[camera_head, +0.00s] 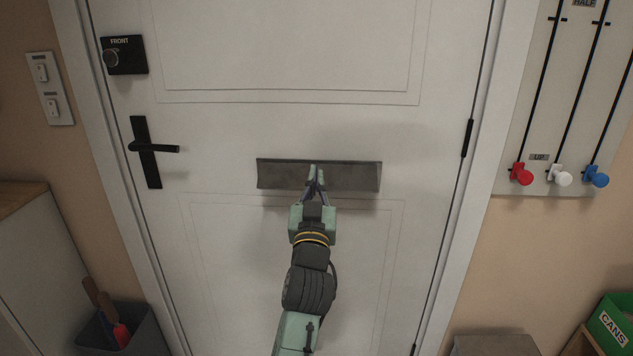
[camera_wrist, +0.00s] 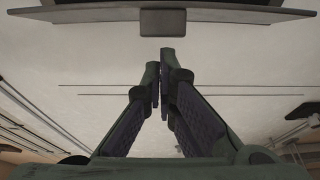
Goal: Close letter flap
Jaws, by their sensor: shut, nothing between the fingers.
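The letter flap (camera_head: 275,175) is a wide grey metal plate across the middle of the white front door. In the wrist view the flap (camera_wrist: 75,16) spans the top edge, with a dark recess behind it, and it appears tilted out from the door. A small dark block (camera_wrist: 163,22) shows at its middle. My gripper (camera_head: 315,168) is shut and empty, in front of the flap's centre in the head view. In the wrist view its fingertips (camera_wrist: 166,62) sit just below the block, with a small gap in the picture. Contact with the flap cannot be told.
The door (camera_head: 290,45) has a black handle (camera_head: 146,148) and a lock (camera_head: 124,55) at left. A panel with red, white and blue knobs (camera_head: 560,176) hangs at right. A grey bin (camera_head: 150,325) stands lower left, a green box (camera_head: 612,325) lower right. The door around the flap is clear.

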